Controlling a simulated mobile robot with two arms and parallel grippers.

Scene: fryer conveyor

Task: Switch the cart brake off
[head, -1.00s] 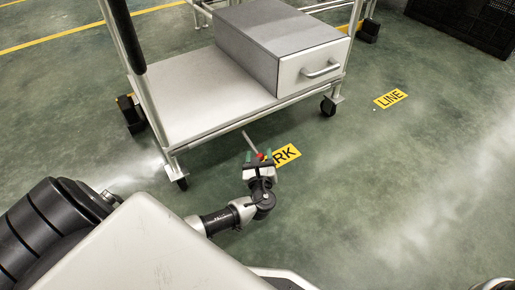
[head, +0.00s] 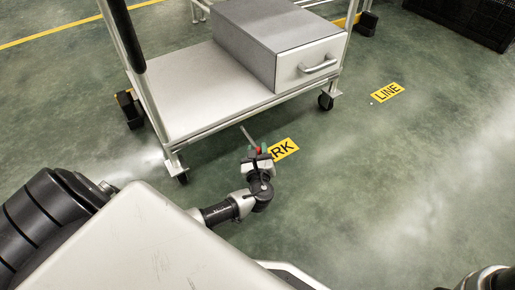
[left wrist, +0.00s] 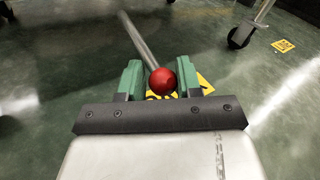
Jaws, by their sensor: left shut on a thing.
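The cart (head: 190,105) stands ahead, with a flat lower deck on caster wheels. Its brake lever (head: 247,135) is a thin grey rod sticking out from under the deck's near edge. The rod also shows in the left wrist view (left wrist: 140,42) and ends in a red ball knob (left wrist: 162,82). My left gripper (head: 257,150) is at this knob, low over the floor, with its green fingers shut on it, one on each side. The fingers hide part of the knob in the head view. My right gripper is not in view.
A grey box with a drawer handle (head: 318,67) sits on the cart deck. Caster wheels (head: 326,100) stand at the deck corners. Yellow floor labels (head: 387,93) lie to the right. A black crate (head: 460,20) is at the far right.

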